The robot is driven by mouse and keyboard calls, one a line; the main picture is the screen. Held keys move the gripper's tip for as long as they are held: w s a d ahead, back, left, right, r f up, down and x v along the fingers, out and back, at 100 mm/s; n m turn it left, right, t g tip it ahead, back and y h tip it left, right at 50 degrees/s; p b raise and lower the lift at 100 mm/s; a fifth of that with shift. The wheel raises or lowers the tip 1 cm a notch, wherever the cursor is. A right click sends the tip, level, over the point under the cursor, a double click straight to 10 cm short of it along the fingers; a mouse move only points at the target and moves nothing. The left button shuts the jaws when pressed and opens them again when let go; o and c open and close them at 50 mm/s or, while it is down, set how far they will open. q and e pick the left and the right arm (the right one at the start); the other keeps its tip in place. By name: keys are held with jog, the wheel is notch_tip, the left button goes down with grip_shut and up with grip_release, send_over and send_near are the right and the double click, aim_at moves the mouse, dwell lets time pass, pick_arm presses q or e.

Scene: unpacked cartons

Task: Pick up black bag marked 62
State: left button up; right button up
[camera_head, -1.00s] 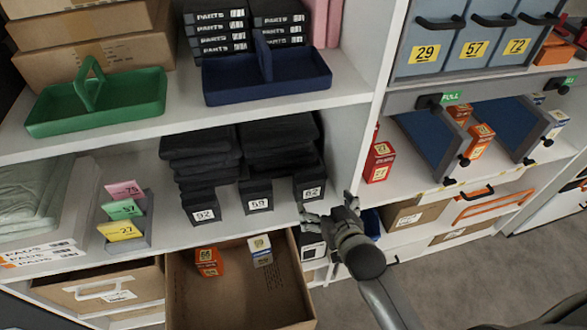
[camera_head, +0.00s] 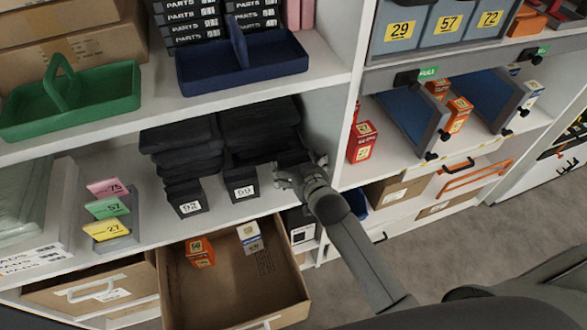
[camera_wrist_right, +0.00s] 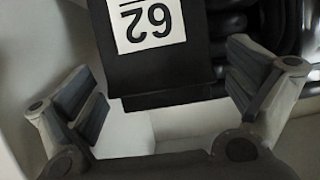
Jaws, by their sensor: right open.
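The black bag marked 62 shows in the right wrist view (camera_wrist_right: 165,70), its white label upside down there. In the head view it is mostly hidden behind my right gripper (camera_head: 300,178), at the right end of the row of black bags on the middle shelf. My right gripper also shows in the right wrist view (camera_wrist_right: 160,100). It is open, with one finger on each side of the bag's labelled front end; I cannot tell whether they touch it. My left gripper is not in view.
Black bags marked 92 (camera_head: 187,198) and 59 (camera_head: 241,183) stand just left of it. The shelf's side wall is close on the right. Below, an open drawer (camera_head: 235,295) holds two small boxes. A blue tray (camera_head: 242,70) sits on the shelf above.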

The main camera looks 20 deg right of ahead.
jog(key=shift+x, duration=1.05)
jog(key=shift+c, duration=0.4)
jog(key=c, duration=1)
jog(key=shift+o, duration=0.2)
jog(key=shift+r, duration=0.15)
